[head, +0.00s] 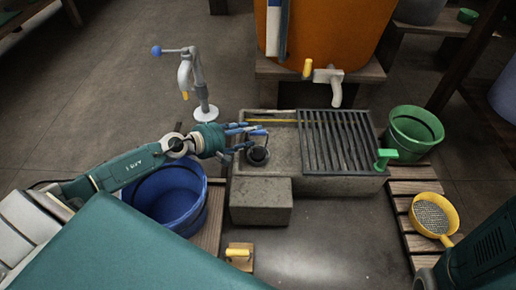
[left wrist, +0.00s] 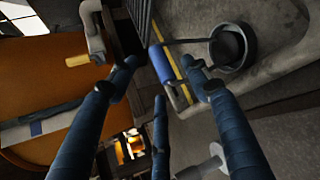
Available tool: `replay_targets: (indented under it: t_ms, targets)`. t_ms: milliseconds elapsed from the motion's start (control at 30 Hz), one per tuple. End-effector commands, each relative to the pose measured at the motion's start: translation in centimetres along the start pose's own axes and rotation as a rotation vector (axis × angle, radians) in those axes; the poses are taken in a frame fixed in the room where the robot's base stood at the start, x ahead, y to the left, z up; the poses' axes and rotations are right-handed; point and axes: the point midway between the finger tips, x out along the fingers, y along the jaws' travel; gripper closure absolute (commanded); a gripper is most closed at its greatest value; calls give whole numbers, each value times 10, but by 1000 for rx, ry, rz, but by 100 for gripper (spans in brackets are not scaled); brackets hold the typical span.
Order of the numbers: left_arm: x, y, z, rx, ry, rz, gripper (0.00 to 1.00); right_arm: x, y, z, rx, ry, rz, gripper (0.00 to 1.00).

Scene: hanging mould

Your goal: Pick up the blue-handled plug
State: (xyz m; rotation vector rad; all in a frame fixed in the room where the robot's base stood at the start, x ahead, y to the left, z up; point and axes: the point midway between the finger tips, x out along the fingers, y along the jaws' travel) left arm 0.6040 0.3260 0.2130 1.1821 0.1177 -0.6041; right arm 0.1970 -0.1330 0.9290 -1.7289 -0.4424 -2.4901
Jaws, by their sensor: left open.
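The blue handle (left wrist: 161,63) of what looks like the plug lies between my left gripper's fingertips (left wrist: 163,76) in the left wrist view. A thin dark rod runs from near it towards a dark round cup-like piece (left wrist: 228,46). In the head view the blue handle (head: 258,132) shows just beyond the fingertips of my left gripper (head: 246,138), over the left basin of the stone sink (head: 262,187). The fingers are spread and hold nothing; contact with the handle cannot be told. My right gripper is out of view.
A dark grate (head: 338,140) covers the sink's right part, with a green-handled piece (head: 385,157) at its edge. A blue bucket (head: 170,195) stands below my left arm. A tap post (head: 200,90) rises behind it. An orange barrel (head: 345,30) with a spout stands behind the sink.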

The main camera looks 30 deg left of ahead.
Motion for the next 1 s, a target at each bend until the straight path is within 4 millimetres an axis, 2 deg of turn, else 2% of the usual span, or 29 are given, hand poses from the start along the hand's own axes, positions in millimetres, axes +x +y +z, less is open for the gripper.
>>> replay_targets:
  t_ms: [200, 533, 767, 800, 1000]
  targets:
    - [32, 0, 0, -1, -1, 2, 52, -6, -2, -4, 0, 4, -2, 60]
    - [38, 0, 0, 0, 0, 0, 52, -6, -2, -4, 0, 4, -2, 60]
    - [38, 0, 0, 0, 0, 0, 97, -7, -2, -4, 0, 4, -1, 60]
    - [37, 0, 0, 0, 0, 0, 100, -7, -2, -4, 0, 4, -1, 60]
    - [37, 0, 0, 1, 0, 0, 100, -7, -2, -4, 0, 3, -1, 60]
